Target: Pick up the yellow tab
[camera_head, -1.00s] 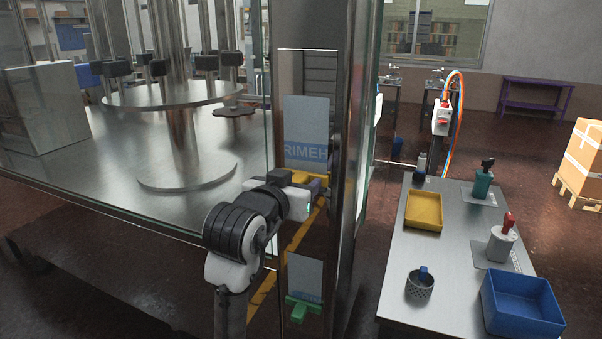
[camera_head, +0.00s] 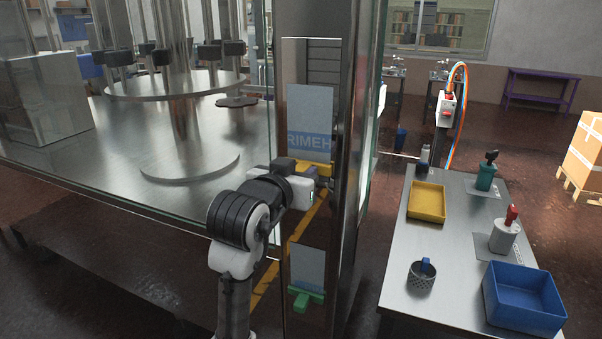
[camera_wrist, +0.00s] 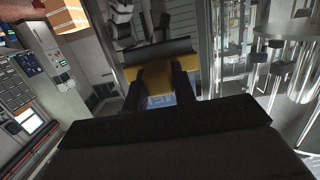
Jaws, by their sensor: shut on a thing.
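The yellow tab (camera_head: 309,167) sits at the lower edge of a grey and blue printed panel (camera_head: 309,115) in a tall opening in the machine's metal post. My gripper (camera_head: 321,174) reaches it from the left and is shut on it. In the wrist view the yellow tab (camera_wrist: 156,76) shows between the two dark fingers of my gripper (camera_wrist: 160,90). The fingers hide its sides. In the head view my wrist hides part of the tab's lower side.
A green tab (camera_head: 306,297) is below in the same opening. Glass and metal posts stand close around my arm. At right, a bench (camera_head: 398,262) carries a yellow tray (camera_head: 427,203), a blue bin (camera_head: 523,302) and a mesh cup (camera_head: 420,279).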

